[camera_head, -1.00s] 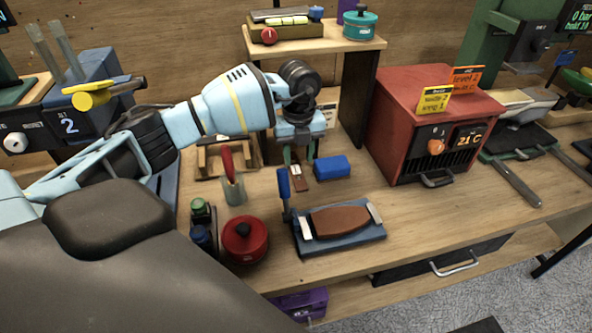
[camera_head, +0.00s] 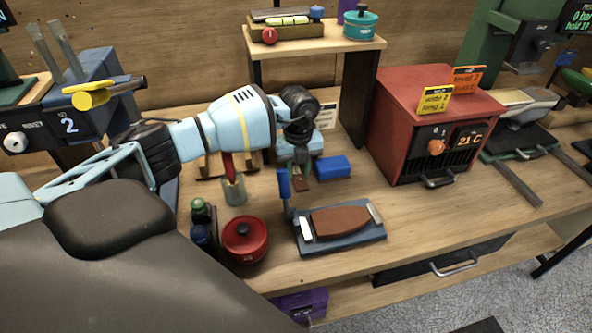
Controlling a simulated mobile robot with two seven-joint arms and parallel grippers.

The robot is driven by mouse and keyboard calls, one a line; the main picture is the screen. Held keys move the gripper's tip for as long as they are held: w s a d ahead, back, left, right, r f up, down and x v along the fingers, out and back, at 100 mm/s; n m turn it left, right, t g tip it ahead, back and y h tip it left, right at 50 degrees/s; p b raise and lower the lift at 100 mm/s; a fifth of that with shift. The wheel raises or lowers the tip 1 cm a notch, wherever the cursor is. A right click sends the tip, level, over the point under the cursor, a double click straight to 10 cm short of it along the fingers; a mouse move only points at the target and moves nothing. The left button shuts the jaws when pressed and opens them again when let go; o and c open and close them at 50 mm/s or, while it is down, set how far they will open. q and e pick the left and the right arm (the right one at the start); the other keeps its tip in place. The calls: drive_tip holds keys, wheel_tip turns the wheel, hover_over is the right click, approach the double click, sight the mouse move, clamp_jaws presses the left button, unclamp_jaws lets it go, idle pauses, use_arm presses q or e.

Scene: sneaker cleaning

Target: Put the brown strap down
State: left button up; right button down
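The brown strap (camera_head: 301,184) is a small piece lying on the bench between the red-handled cup and the blue block; its upper part is hidden by my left gripper. My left gripper (camera_head: 301,172) points down directly over the strap, its fingers apart at either side of the strap's upper end. No grip on the strap is visible. My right gripper is not in view.
A blue block (camera_head: 332,167) is close on the right. A cup (camera_head: 234,190) with a red handle stands left. In front are a blue-handled fixture with a brown leather piece (camera_head: 340,221) and a red pot (camera_head: 245,240). A red oven (camera_head: 430,120) stands right.

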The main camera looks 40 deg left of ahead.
sight(298, 176)
use_arm(q)
drive_tip(key=c, duration=0.5)
drive_tip(key=shift+c, duration=0.2)
drive_tip(key=shift+r, duration=0.5)
wheel_tip(298, 176, up, 6)
drive_tip(key=shift+s+d+r, duration=0.15)
drive_tip(key=s+d, duration=0.6)
drive_tip(key=s+d+p, duration=0.1)
drive_tip(key=s+d, duration=0.5)
drive_tip(key=d, duration=0.1)
